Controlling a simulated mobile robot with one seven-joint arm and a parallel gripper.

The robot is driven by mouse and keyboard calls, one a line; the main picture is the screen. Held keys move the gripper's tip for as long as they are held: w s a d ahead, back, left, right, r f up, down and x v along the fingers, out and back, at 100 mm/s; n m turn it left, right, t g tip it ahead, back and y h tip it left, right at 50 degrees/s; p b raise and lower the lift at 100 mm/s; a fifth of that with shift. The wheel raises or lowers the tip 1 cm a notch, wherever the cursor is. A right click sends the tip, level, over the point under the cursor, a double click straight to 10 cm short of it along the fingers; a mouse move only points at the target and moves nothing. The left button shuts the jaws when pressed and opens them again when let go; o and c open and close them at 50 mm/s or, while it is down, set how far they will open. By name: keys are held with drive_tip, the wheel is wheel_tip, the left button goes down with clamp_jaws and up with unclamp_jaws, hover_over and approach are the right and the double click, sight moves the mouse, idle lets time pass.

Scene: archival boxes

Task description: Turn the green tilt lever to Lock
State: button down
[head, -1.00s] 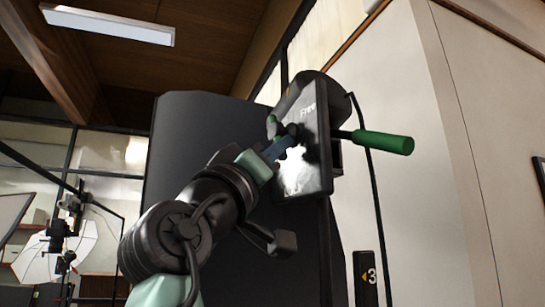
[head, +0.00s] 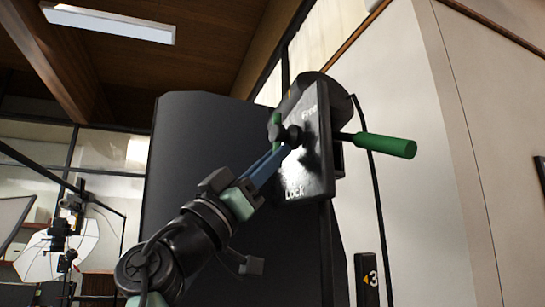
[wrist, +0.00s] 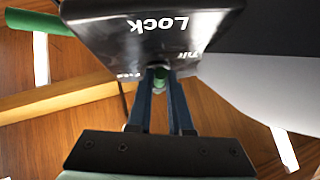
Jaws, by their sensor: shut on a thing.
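A dark plate (head: 318,165) on the camera head carries the word Free at its top and Lock at its lower edge. A black hub (head: 290,134) stands out from its face, with the small green tilt lever (head: 276,127) beside it, near the Free end. My gripper (head: 284,152) reaches up from lower left, its blue fingers at the hub. In the wrist view the fingers (wrist: 160,76) are closed on the green lever (wrist: 161,79), below the Lock lettering on the plate (wrist: 150,35). The fingers hide part of the lever, so its exact angle is unclear.
A longer green handle (head: 385,145) sticks out to the right behind the plate. A black cable (head: 376,200) hangs beside it. A large dark panel (head: 200,140) stands behind, and a pale wall (head: 430,220) is at right. A white umbrella light (head: 75,250) stands far left.

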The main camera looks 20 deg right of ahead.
drive_tip(key=shift+f, duration=0.1)
drive_tip(key=c, duration=0.8)
unclamp_jaws()
drive_tip(key=shift+c, duration=0.2)
drive_tip(key=b+v, duration=0.7)
drive_tip(key=v, duration=0.6)
drive_tip(key=shift+d, duration=0.1)
